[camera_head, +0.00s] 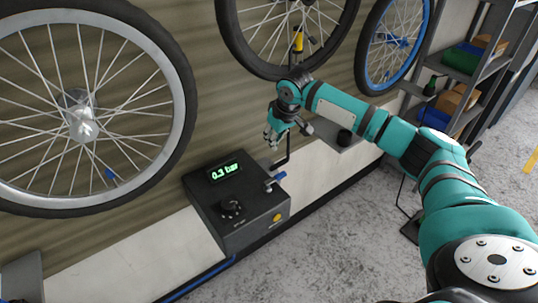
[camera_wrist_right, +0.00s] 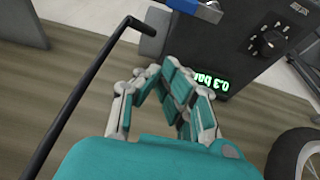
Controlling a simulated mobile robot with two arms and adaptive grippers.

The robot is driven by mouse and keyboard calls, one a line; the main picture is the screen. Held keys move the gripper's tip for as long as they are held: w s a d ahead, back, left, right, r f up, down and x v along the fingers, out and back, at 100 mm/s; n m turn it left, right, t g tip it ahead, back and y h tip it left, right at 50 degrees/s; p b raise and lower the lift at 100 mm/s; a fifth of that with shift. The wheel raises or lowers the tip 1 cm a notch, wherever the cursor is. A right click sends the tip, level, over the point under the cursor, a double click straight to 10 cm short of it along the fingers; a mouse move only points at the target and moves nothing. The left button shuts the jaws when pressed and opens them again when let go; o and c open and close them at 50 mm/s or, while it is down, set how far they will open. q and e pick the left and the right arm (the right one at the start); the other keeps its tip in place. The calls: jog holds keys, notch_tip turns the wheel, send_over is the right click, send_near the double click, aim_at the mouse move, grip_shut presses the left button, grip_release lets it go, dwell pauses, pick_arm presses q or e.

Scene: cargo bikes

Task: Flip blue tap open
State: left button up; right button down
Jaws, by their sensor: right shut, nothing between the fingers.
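The blue tap (camera_head: 276,178) sits on the right side of a dark box (camera_head: 236,205) with a green display reading "0.3 bar". A bent black pipe (camera_head: 283,158) rises beside the tap. My right gripper (camera_head: 272,142) is shut and empty, above the box and to the upper left of the tap, apart from it. In the wrist view the blue tap (camera_wrist_right: 196,8) shows at the top edge, partly cut off, beyond the fingers (camera_wrist_right: 178,80). The black pipe (camera_wrist_right: 85,85) runs past on the left. My left gripper is out of view.
Wheels with black tyres (camera_head: 188,85) hang on the slatted wall at left and centre. A wheel with a blue rim (camera_head: 393,42) hangs farther right. Shelves (camera_head: 462,75) with bins stand at the right. The grey floor in front is mostly clear.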

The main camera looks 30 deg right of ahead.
aim_at(276, 178)
jog(key=p+x, duration=0.1)
jog(key=x, duration=0.8)
jog(key=shift+s+p, duration=0.1)
jog(key=shift+p, duration=0.2)
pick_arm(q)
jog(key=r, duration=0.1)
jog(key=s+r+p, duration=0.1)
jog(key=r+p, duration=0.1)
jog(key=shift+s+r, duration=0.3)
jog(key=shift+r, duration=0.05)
pick_arm(e)
jog(key=s, duration=0.3)
jog(key=shift+s+d+f, duration=0.2)
jog(key=shift+s+f, duration=0.05)
jog(key=shift+s, duration=0.15)
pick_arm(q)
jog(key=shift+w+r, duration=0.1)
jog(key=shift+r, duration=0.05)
pick_arm(e)
jog(key=shift+a+r, duration=0.1)
